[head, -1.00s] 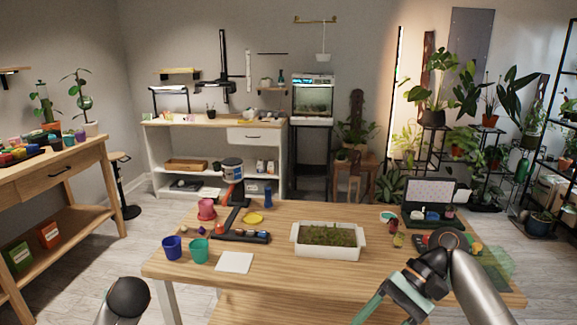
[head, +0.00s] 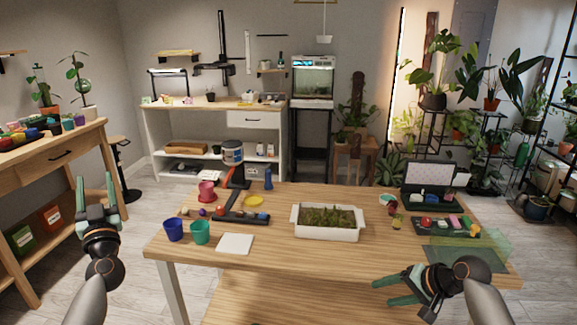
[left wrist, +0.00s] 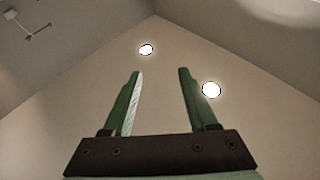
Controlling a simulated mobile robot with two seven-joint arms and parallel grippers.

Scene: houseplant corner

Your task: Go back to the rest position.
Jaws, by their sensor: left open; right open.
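My left gripper (head: 96,190) is raised at the left of the head view, left of the table, with its fingers pointing up. It is open and empty; in the left wrist view its two green fingers (left wrist: 160,95) stand apart against bare wall and ceiling. My right gripper (head: 384,290) is at the table's front edge on the right in the head view, fingers pointing left. It is open, with nothing seen between its fingers.
The wooden table (head: 300,262) holds a white planter tray (head: 325,233), a blue cup (head: 173,230), a teal cup (head: 200,232), a white square (head: 235,243), and a dark tray (head: 447,234) of small items. A side bench (head: 60,158) stands left.

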